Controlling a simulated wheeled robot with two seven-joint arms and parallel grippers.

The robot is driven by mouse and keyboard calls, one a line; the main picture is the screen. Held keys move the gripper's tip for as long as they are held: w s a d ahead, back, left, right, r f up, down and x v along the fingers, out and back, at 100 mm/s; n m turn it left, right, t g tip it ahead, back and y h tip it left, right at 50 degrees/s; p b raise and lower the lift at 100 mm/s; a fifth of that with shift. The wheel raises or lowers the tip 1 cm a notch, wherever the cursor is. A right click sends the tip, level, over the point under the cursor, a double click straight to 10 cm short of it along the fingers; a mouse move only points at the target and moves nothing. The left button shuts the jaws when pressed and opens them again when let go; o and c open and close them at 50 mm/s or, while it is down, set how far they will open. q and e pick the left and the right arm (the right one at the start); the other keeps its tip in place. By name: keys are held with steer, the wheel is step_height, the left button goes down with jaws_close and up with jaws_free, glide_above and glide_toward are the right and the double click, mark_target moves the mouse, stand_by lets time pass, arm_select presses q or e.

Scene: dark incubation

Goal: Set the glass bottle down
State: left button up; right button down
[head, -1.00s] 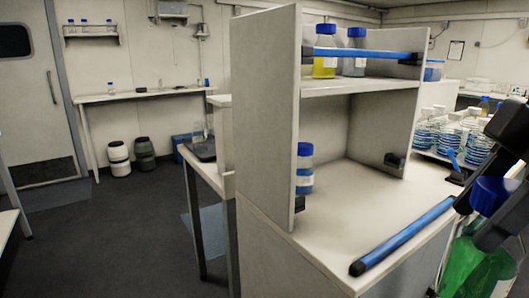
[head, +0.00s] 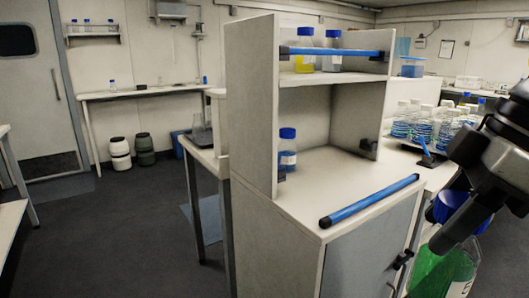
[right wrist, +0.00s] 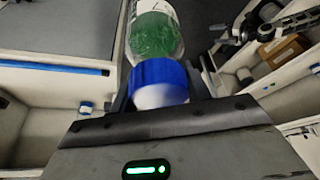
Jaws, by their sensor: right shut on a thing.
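The glass bottle (head: 440,274) has a blue cap and green contents. It hangs at the lower right of the head view, beside the cabinet's right side and clear of its top, with its lower part cut off by the frame. My right gripper (head: 458,212) is shut on it near the blue cap. In the right wrist view the bottle (right wrist: 155,35) shows between the fingers of the right gripper (right wrist: 160,95), with the cap nearest the camera. My left gripper is not in view.
A blue bottle (head: 287,150) stands on the worktop at left. Several flasks (head: 425,122) stand on the bench behind. Dark floor (head: 130,235) is open at left.

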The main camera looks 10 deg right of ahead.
steer(key=w+a+f+m+h, duration=0.1)
steer(key=w+a+f+m, duration=0.1)
steer(key=f, duration=0.5)
steer(key=w+a+f+m+t+h, duration=0.1)
steer(key=w+a+f+m, duration=0.1)
steer(key=f+m, duration=0.3)
steer(key=w+a+f+m+h, duration=0.1)
steer(key=w+a+f+m, duration=0.2)
steer(key=f, duration=0.7)
steer(key=shift+a+f+t, duration=0.15)
steer(key=shift+a+t, duration=0.2)
steer(key=shift+t, duration=0.05)
steer(key=shift+w, duration=0.15)
